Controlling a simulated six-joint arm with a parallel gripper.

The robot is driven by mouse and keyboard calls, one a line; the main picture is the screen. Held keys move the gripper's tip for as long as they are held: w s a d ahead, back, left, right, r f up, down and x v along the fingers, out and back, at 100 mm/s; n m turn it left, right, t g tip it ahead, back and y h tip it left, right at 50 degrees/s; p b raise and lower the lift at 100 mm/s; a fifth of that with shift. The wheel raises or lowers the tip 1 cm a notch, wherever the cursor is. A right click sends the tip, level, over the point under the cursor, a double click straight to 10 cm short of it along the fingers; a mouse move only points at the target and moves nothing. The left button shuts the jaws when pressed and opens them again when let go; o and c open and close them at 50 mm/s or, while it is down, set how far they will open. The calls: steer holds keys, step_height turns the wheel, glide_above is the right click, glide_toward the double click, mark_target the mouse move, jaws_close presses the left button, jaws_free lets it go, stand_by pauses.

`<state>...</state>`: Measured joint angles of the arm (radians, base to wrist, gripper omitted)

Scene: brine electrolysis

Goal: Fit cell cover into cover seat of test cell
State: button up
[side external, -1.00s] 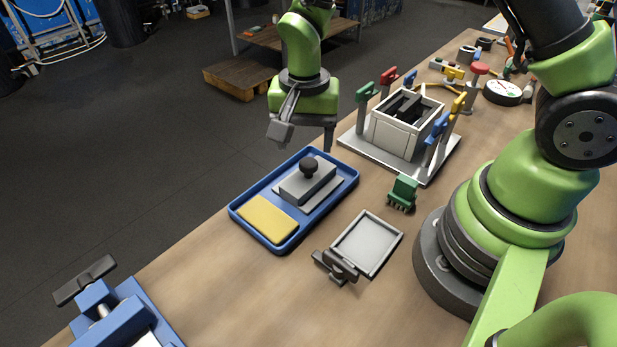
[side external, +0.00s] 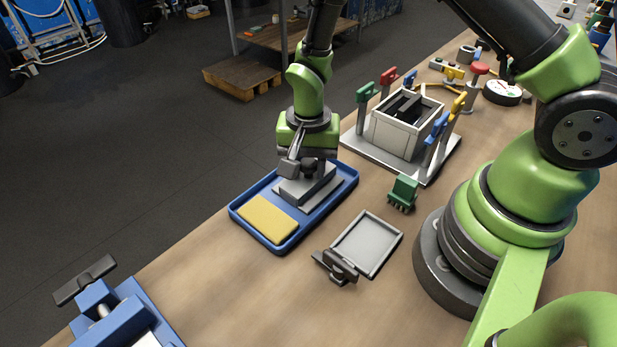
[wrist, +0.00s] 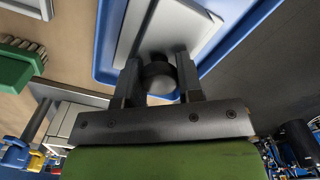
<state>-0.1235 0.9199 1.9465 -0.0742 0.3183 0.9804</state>
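The cell cover (side external: 306,187) is a grey stepped plate with a round black knob (wrist: 158,80) on top, lying in a blue tray (side external: 236,212). My gripper (side external: 309,166) is down over the cover, fingers pointing down. In the wrist view my gripper (wrist: 160,82) has one finger on each side of the knob. The fingers look open; whether they touch the knob is hard to tell. The test cell (side external: 398,137) is a pale box with dark parts inside, on a grey base plate behind and right of the tray. Its cover seat is not clearly distinguishable.
A yellow pad (side external: 268,219) lies in the tray's near end. Coloured upright clamps surround the cell, including a green one (side external: 365,93) and a red one (side external: 389,77). A green brush (side external: 403,193) and a framed grey plate (side external: 367,243) lie nearby on the bench.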

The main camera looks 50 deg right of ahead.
steer(key=shift+c, duration=0.8)
step_height(320, 180, up, 10)
step_height(320, 180, up, 14)
glide_above(410, 101)
step_height(410, 101, down, 11)
steer(key=shift+s+f, duration=0.1)
steer(key=shift+f, duration=2.3)
